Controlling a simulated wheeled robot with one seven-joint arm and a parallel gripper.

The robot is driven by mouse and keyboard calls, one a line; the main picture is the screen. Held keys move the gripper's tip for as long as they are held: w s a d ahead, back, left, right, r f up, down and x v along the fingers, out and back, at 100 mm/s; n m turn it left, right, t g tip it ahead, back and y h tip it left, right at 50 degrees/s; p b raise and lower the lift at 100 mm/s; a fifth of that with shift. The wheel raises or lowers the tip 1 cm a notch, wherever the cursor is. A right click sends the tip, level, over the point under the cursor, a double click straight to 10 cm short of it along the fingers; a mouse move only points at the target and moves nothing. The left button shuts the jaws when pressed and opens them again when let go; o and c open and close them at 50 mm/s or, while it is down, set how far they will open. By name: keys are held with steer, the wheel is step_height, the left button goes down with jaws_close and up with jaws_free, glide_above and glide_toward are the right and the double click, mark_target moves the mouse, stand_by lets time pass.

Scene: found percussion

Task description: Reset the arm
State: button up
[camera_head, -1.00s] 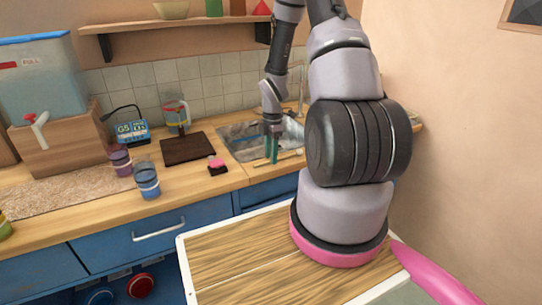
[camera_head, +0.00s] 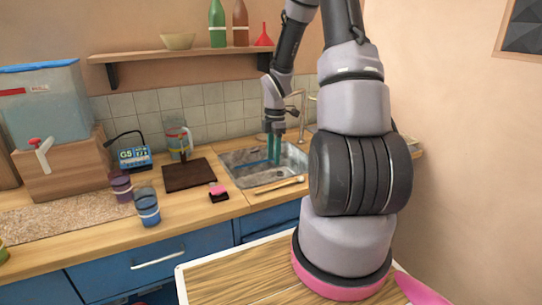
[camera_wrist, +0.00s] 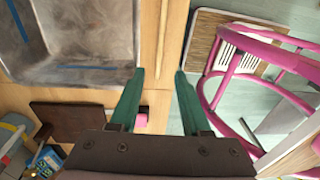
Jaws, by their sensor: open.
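My gripper (camera_head: 273,148) hangs fingers down over the sink (camera_head: 245,158) in the head view. In the wrist view its two green fingers (camera_wrist: 160,88) are apart with nothing between them. Past the fingertips there I see the counter's front edge and the floor. My arm rises from the pink-ringed base at the right of the head view and bends over at the top.
The counter holds a blue cup (camera_head: 147,207), a purple cup (camera_head: 121,186), a dark board (camera_head: 189,174), a pink-topped block (camera_head: 218,192) and a water tank (camera_head: 45,105). A wooden stick (camera_head: 279,185) lies before the sink. A shelf (camera_head: 180,53) with bottles hangs above.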

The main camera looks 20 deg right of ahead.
steer(key=s+a+r+m+t+h, duration=0.1)
steer(key=s+a+r+m+t, duration=0.15)
steer(key=r+m, duration=0.6)
steer(key=s+a+r+m+t, duration=0.1)
steer(key=s+a+r+m, duration=0.25)
steer(key=r, duration=0.95)
steer(key=s+a+r+m+t+y, duration=0.2)
steer(key=s+a+r+m+t, duration=0.2)
steer(key=s+r+m, duration=0.6)
steer(key=s+a+r, duration=0.1)
steer(key=s, duration=0.2)
steer(key=shift+s, duration=0.2)
